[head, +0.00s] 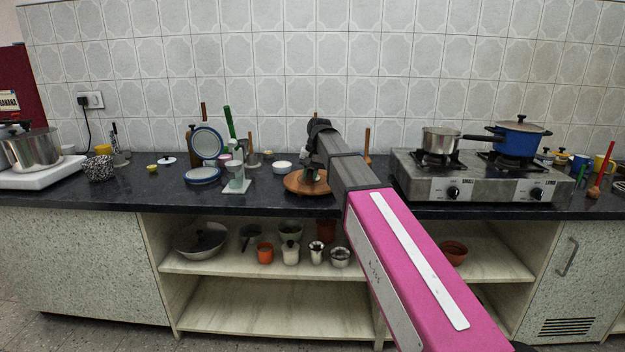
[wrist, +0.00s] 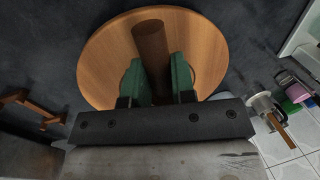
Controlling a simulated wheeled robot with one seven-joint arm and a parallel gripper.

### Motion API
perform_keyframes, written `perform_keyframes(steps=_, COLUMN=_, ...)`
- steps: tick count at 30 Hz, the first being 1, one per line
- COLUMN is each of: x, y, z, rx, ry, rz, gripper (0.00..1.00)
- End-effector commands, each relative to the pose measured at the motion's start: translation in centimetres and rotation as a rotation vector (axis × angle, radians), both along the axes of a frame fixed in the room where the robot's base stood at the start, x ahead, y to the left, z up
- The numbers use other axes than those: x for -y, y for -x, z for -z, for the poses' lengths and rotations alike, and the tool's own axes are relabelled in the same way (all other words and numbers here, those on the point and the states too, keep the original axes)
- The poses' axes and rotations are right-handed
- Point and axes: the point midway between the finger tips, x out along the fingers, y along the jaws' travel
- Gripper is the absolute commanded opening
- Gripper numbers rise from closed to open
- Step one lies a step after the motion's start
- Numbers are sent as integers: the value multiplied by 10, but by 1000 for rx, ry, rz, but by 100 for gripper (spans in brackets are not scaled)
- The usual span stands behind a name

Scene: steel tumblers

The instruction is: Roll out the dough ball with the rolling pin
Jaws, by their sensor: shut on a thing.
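A round wooden board (wrist: 100,50) lies on the dark counter; it also shows in the head view (head: 294,186), left of the stove. My gripper (wrist: 158,70), with green fingers, is over the board, and in the head view it (head: 311,174) is partly hidden by my arm. Its fingers are shut on a brown wooden cylinder, which looks like the rolling pin (wrist: 151,38). The pin's far end shows beyond the fingertips, over the board; whether it touches the board I cannot tell. I cannot make out the dough ball in either view.
A stove (head: 470,178) with a steel pan (head: 441,141) and a blue pot (head: 519,141) stands to the right. Left of the board are a small white bowl (head: 282,167), a white stand (head: 237,186) and blue-rimmed plates (head: 202,176). The counter's front edge is close to the board.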

Motion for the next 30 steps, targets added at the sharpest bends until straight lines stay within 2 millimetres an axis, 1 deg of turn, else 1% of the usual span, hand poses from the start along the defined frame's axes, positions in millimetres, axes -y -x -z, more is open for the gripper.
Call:
perform_keyframes(steps=19, x=15, y=0, z=3, rx=1, ry=0, rz=0, gripper=0)
perform_keyframes(steps=30, x=12, y=0, z=4, rx=1, ry=0, rz=-1, gripper=0)
